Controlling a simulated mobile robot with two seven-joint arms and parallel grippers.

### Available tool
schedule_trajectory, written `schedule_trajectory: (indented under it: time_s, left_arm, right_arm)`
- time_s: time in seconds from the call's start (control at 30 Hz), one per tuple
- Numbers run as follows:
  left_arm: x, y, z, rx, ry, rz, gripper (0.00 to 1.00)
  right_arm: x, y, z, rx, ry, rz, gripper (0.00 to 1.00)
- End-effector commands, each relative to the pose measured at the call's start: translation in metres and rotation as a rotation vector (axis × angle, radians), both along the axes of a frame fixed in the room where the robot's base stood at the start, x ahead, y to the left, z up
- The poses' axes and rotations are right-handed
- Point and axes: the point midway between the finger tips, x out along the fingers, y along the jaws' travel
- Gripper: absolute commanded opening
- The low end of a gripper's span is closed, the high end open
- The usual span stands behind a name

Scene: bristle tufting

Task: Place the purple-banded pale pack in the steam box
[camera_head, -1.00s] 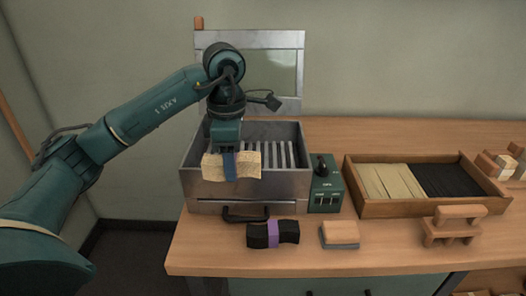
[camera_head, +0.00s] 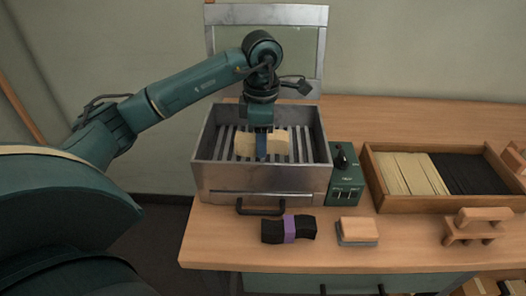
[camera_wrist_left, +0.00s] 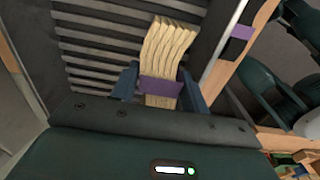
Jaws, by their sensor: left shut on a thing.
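The pale pack (camera_head: 277,146) is held in my left gripper (camera_head: 261,146), inside the walls of the open steam box (camera_head: 265,183). In the head view a blue finger covers its band. In the left wrist view the pale pack (camera_wrist_left: 168,52) shows its purple band (camera_wrist_left: 160,86) between the two blue fingers of the left gripper (camera_wrist_left: 160,90), over the box's grey slats (camera_wrist_left: 95,50). I cannot tell whether the pack touches the slats. The box's lid (camera_head: 222,42) stands raised at the back. My right gripper is not in view.
A black pack with a purple band (camera_head: 289,229) and a small wood-and-grey block (camera_head: 357,231) lie in front of the box. A green control unit (camera_head: 345,176) stands to its right, then a wooden tray (camera_head: 440,206) of pale and black bristles. A wooden stand (camera_head: 475,226) is at front right.

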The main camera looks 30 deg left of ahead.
Motion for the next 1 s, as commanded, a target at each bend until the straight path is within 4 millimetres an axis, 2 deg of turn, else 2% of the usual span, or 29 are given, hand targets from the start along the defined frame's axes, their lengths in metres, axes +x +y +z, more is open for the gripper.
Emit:
schedule_trajectory:
  time_s: [0.23, 0.43, 0.8, 0.83, 0.93, 1.0]
  left_arm:
    - [0.000, 0.000, -0.022, 0.001, 0.001, 0.001, 0.21]
    - [0.000, 0.000, -0.049, 0.000, 0.001, -0.001, 0.21]
    - [0.000, 0.000, -0.055, 0.001, -0.001, -0.001, 0.21]
    - [0.000, 0.000, -0.055, 0.001, -0.001, -0.001, 0.46]
    - [0.000, 0.000, -0.054, 0.001, -0.001, 0.000, 0.54]
    - [0.000, 0.000, -0.054, 0.001, -0.001, 0.000, 0.54]
  right_arm:
    - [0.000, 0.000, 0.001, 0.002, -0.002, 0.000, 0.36]
    - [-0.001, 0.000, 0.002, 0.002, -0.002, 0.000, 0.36]
    - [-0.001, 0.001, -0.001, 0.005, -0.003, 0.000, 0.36]
    - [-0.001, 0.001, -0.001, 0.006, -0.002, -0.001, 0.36]
    - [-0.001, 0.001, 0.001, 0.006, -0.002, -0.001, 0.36]
    - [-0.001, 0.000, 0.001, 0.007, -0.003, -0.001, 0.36]
